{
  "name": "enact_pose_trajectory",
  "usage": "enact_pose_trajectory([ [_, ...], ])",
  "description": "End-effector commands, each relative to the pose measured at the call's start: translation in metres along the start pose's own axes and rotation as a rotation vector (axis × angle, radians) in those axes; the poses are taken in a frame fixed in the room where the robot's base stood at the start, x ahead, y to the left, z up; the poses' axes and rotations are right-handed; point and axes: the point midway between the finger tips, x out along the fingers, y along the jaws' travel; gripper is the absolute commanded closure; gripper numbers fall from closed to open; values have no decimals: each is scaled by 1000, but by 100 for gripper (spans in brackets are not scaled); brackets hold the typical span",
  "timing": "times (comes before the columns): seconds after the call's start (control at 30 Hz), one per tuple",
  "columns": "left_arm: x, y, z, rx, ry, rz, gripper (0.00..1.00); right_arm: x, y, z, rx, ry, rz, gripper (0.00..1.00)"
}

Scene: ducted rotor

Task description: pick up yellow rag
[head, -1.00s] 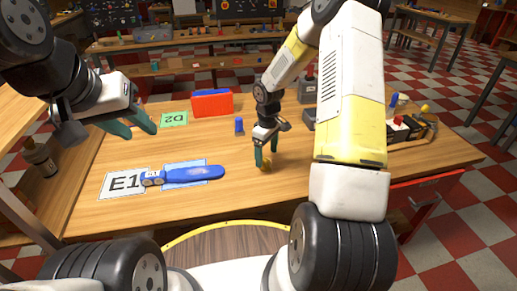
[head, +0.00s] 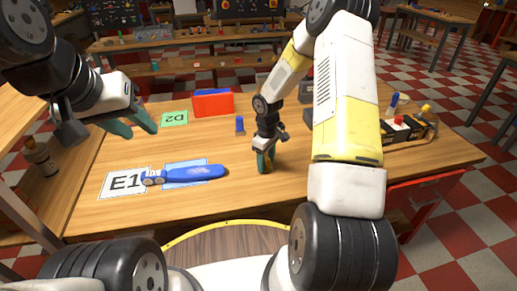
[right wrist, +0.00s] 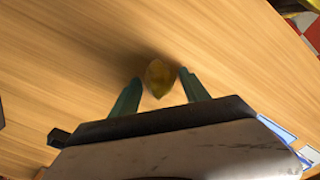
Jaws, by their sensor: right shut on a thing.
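The yellow rag (right wrist: 157,78) is a small, dark yellow bundle between the fingertips of my right gripper (right wrist: 160,84) in the right wrist view. In the head view my right gripper (head: 265,163) points down at the middle of the wooden table, shut on the rag, which its fingers mostly hide. I cannot tell whether the rag still touches the table top. My left gripper (head: 140,130) is open and empty above the table's left part.
A blue-handled tool (head: 195,174) lies by the E1 card (head: 122,183). A green D2 card (head: 173,119), a red box (head: 213,103) and a small blue object (head: 240,126) are farther back. Several items, including a black-and-yellow one (head: 405,128), stand at right.

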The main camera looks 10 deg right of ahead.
Motion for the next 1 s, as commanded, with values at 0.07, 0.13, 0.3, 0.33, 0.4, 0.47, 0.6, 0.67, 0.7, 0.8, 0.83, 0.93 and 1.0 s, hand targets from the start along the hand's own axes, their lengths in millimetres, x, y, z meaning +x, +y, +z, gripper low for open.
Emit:
enact_pose_trajectory([
  [0.07,0,0,0,0,0,0,64,0,0,0,0,0,0,86],
  [0.13,0,0,0,0,0,0,64,-1,0,0,0,0,0,86],
  [0.3,0,0,0,0,0,0,64,-11,1,0,0,0,1,86],
  [0.33,0,0,0,0,0,0,64,-13,1,0,0,1,2,86],
  [0.4,0,0,0,0,0,0,64,-22,1,0,1,2,3,86],
  [0.47,0,0,0,0,0,0,64,-30,1,0,1,1,2,86],
  [0.6,0,0,0,0,0,0,64,-38,-19,8,-5,-2,0,86],
  [0.67,0,0,0,0,0,0,64,-39,-32,14,-5,-3,0,86],
  [0.7,0,0,0,0,0,0,64,-40,-41,17,-5,-2,1,86],
  [0.8,0,0,0,0,0,0,64,-43,-65,28,-6,-2,1,86],
  [0.83,0,0,0,0,0,0,64,-43,-72,31,-6,-2,0,86],
  [0.93,0,0,0,0,0,0,64,-46,-97,42,-6,-2,0,86],
  [1.0,0,0,0,0,0,0,64,-47,-111,48,-5,-1,1,86],
])
